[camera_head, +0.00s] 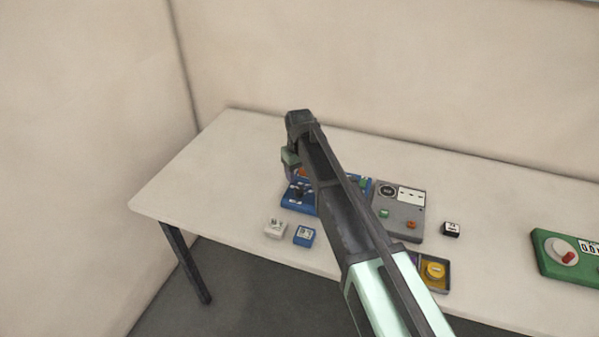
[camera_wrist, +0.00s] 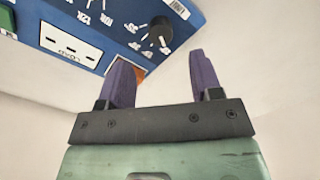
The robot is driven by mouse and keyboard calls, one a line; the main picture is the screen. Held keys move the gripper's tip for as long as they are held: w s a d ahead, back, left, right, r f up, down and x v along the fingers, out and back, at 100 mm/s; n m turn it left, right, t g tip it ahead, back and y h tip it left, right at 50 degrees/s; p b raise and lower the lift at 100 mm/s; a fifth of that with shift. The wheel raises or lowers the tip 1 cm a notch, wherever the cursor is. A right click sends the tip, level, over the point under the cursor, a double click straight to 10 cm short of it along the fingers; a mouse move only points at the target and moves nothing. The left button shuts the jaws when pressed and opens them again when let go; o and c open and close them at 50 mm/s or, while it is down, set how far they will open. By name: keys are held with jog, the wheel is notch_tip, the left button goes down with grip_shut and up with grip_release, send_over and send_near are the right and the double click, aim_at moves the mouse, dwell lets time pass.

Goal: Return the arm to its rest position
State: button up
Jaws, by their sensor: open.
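My arm reaches from the lower right up over the white table (camera_head: 185,185) in the head view. My gripper is hidden behind the arm there. In the wrist view my gripper (camera_wrist: 163,82) shows two purple fingers spread apart with nothing between them. A blue panel device (camera_wrist: 110,28) with a black knob (camera_wrist: 157,32) and a white socket plate (camera_wrist: 70,46) is just beyond the fingertips. Whether the fingers touch it I cannot tell. In the head view the blue device (camera_head: 297,197) is partly covered by my arm.
A grey device (camera_head: 401,222) stands right of my arm. A small white block (camera_head: 275,228), a blue block (camera_head: 304,236) and a black block (camera_head: 451,229) lie near. A tray with a yellow piece (camera_head: 435,270) and a green device (camera_head: 572,256) are at right. The table's left side is clear.

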notch_tip(320, 180, up, 3)
jog(key=shift+r+p, duration=0.1)
jog(key=shift+p, duration=0.6)
jog(key=s+d+m, duration=0.7)
jog(key=s+d, duration=1.7)
